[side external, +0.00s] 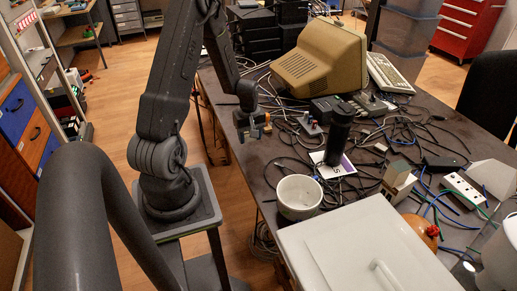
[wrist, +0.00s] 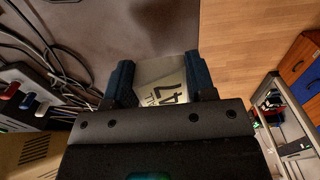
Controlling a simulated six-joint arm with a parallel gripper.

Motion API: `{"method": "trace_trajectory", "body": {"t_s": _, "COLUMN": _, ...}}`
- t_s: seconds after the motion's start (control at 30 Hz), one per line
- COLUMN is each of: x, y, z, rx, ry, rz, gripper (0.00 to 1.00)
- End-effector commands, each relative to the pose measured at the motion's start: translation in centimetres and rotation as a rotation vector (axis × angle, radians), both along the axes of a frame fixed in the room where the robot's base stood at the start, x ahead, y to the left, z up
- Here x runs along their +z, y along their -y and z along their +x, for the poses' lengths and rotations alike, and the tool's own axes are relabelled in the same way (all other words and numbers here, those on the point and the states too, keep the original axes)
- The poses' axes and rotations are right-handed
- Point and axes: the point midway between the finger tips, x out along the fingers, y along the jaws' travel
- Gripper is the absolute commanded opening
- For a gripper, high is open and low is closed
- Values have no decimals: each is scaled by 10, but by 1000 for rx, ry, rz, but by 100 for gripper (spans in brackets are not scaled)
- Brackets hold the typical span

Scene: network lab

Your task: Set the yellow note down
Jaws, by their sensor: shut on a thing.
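My gripper (side external: 254,132) is low over the left edge of the dark desk in the side view. In the wrist view its two dark blue fingers (wrist: 158,76) are shut on a pale, yellowish note (wrist: 163,72) with black figures on it. The lower part of the note is hidden behind the gripper body. In the side view the note is too small to make out clearly. I cannot tell whether it touches the desk.
The desk (side external: 258,170) has a bare strip along its left edge; the floor (wrist: 240,45) lies beyond. Cables and a small switch box (side external: 310,125) are right of my gripper. A beige monitor (side external: 322,60), white mug (side external: 299,197) and dark cylinder (side external: 340,132) on a card stand nearby.

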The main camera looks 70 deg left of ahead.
Motion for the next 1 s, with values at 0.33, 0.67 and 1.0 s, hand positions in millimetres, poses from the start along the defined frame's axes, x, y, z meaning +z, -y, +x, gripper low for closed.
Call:
{"method": "trace_trajectory", "body": {"t_s": 0.33, "x": -25, "y": 12, "z": 29, "rx": 1, "ry": -2, "rz": -2, "gripper": 25}}
{"method": "trace_trajectory", "body": {"t_s": 0.67, "x": -59, "y": 11, "z": 29, "rx": 1, "ry": 1, "rz": 0, "gripper": 25}}
{"method": "trace_trajectory", "body": {"t_s": 1.0, "x": -62, "y": 11, "z": 29, "rx": 1, "ry": 0, "rz": 0, "gripper": 25}}
